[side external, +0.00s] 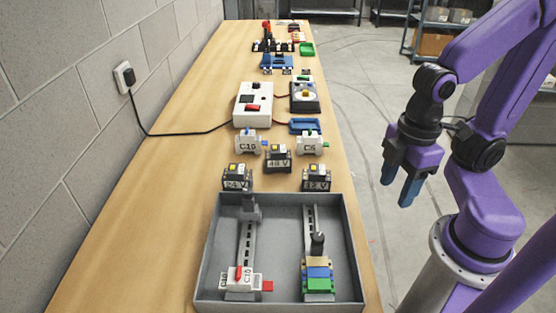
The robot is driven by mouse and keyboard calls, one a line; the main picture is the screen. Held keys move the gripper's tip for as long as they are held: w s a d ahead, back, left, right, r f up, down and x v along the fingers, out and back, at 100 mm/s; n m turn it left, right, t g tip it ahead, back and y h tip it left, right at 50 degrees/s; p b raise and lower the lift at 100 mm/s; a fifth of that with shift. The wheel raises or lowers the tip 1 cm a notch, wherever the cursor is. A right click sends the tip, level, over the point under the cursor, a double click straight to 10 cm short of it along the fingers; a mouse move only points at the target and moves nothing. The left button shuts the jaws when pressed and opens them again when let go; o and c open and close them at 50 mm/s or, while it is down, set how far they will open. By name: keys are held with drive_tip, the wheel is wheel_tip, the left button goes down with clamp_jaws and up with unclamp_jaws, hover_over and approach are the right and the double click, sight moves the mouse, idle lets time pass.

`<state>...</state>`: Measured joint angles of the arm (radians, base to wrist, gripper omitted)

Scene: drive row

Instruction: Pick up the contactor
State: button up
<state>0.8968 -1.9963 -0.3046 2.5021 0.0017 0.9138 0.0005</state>
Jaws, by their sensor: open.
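Three dark grey blocks with small yellow tops and voltage labels look like contactors. One (237,178) stands at the left behind the tray and seems to read 24 V. Another (278,158) stands in the middle, seemingly 48 V. The third (316,178) stands at the right, seemingly 12 V. Which one the task means, I cannot tell. My gripper (397,188) has blue fingertips pointing down. It is open and empty, over the floor side to the right of the table, apart from all the blocks.
A grey tray (213,250) with two rails holds a white C10 module and a blue-green block group. White modules C10 (248,142) and C6 (310,143) stand behind the dark blocks. A white control box (254,103) is farther back. The table's left strip (150,210) is clear.

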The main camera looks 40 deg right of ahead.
drive_tip(key=o, duration=0.5)
drive_tip(key=shift+c, duration=0.2)
